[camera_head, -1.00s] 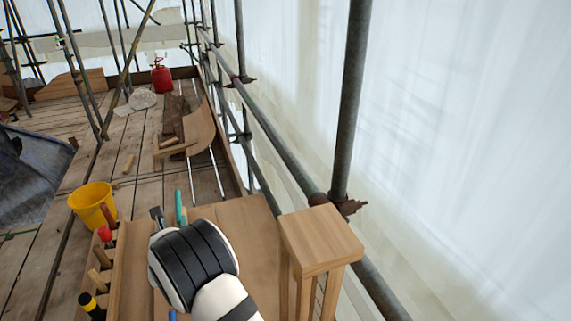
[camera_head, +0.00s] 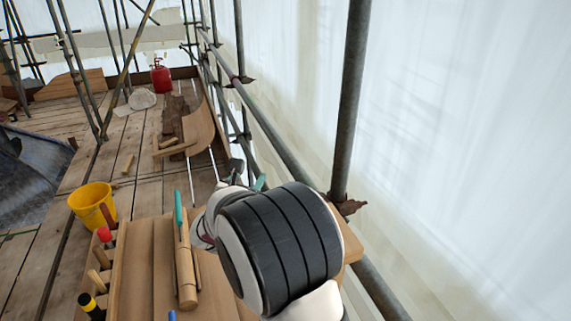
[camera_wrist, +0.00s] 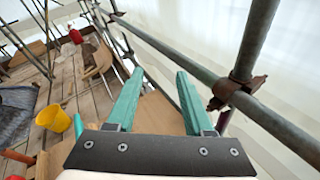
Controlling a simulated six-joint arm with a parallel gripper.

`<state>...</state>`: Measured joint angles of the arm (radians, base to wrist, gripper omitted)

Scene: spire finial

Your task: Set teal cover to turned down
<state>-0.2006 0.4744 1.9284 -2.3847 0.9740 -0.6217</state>
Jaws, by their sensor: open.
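A narrow upright teal piece (camera_head: 179,207) shows in the head view at the upper end of a round wooden stick (camera_head: 187,275) on the bench. I cannot tell whether this is the teal cover. No other teal part apart from my fingers is clear, so the cover's position cannot be told. My gripper (camera_wrist: 159,80) is open and empty in the wrist view, its two teal fingers spread apart over the board. In the head view my arm's thick wrist hides most of the wooden block (camera_head: 351,246) at the bench's right.
Tools with red and yellow-black handles stand in a rack (camera_head: 117,262) at the bench's left. A yellow bucket (camera_head: 92,205) stands beyond it. A scaffold rail (camera_head: 272,135) and an upright pole (camera_head: 350,100) run close on the right.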

